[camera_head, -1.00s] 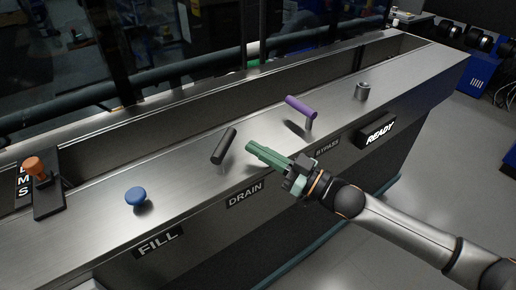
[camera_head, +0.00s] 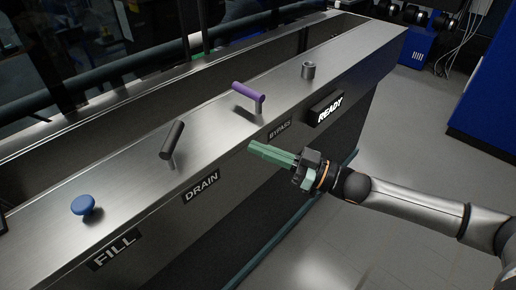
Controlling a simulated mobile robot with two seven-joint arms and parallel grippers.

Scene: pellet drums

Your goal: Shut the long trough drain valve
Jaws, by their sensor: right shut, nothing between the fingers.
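The drain valve's black lever handle (camera_head: 172,140) stands tilted on a short stem on the metal trough top, just behind the DRAIN label (camera_head: 201,186). My right gripper (camera_head: 252,147), with green fingers, comes in from the right. It is shut and empty, in front of the trough's front edge, to the right of the black handle and apart from it. The long trough (camera_head: 130,147) runs from lower left to upper right. My left gripper is not in view.
A purple lever (camera_head: 246,91) stands behind the BYPASS label (camera_head: 280,129). A blue knob (camera_head: 83,205) sits by the FILL label (camera_head: 114,250). A metal cylinder (camera_head: 308,70) and a READY sign (camera_head: 327,108) are farther right. Open floor (camera_head: 400,150) lies at the right.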

